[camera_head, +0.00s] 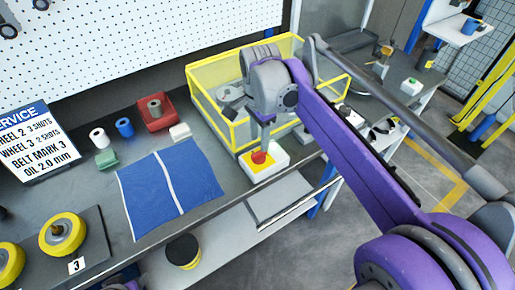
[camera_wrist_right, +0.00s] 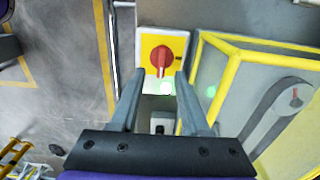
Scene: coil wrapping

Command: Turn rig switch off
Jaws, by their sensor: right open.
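The rig switch (camera_head: 277,168) is a white box with a yellow plate and a red rotary knob (camera_head: 259,157), at the table's front edge in the head view. My right gripper (camera_head: 264,140) points down just above the knob. In the right wrist view its open fingers (camera_wrist_right: 157,80) stand either side of the switch; I cannot tell if they touch it. The left gripper is not seen.
A yellow-framed clear guard (camera_head: 215,117) stands right behind the switch, with the rig inside. A blue cloth (camera_head: 150,185), a red bin (camera_head: 165,120), small spools and yellow wheels (camera_head: 62,234) lie to the left. Bare table lies between the cloth and the switch.

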